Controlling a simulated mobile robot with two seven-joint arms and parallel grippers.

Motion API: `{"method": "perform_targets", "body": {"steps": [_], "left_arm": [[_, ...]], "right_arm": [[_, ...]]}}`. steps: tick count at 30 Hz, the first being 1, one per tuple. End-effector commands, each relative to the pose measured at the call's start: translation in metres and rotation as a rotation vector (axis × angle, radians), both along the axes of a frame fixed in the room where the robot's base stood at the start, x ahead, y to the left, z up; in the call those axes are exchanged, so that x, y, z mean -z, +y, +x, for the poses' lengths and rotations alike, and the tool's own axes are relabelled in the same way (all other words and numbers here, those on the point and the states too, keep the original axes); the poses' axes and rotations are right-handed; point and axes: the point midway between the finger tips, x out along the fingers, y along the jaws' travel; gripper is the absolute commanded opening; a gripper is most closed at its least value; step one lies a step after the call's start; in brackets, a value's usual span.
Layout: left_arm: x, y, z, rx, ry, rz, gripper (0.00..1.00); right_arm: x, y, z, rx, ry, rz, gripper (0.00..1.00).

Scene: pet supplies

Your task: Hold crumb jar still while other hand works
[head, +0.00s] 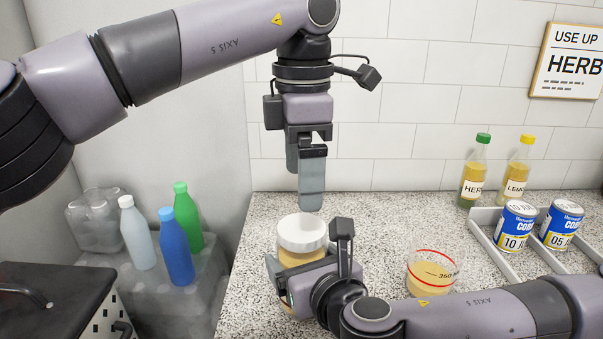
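The crumb jar (302,233) stands upright on the speckled counter, with a white lid and a tan body. My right gripper (275,275) reaches in from the right at the jar's body, below the lid. Its near finger lies across the jar's front and it looks shut on the jar; the far finger is hidden. My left gripper (302,190) points straight down above the jar's lid. Its two fingers are apart, one behind the other, with nothing between them, and the tips appear just over the lid's far edge.
A measuring cup (434,272) with tan contents stands right of the jar, close to my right arm. Two cans (516,226) sit in a grey rack at right, with two bottles (474,172) behind. Colored bottles (176,247) stand at left beyond the counter edge.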

Motion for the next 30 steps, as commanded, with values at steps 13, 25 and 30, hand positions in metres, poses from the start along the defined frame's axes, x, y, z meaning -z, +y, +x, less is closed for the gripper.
{"method": "perform_targets", "body": {"steps": [13, 25, 30], "left_arm": [[0.0001, -0.0011, -0.0008, 0.719, 0.003, 0.0, 0.96], [0.0, -0.0005, -0.0004, 1.359, 0.005, 0.0, 0.96], [0.0, -0.0001, -0.0001, 1.63, 0.004, -0.001, 0.96]], "right_arm": [[-0.0002, -0.0003, 0.0002, 0.001, 0.0, 0.0, 0.01], [-0.0003, -0.0002, 0.0002, 0.001, -0.001, 0.0, 0.01], [-0.0003, -0.0002, 0.0002, 0.001, -0.001, 0.0, 0.01]]}}
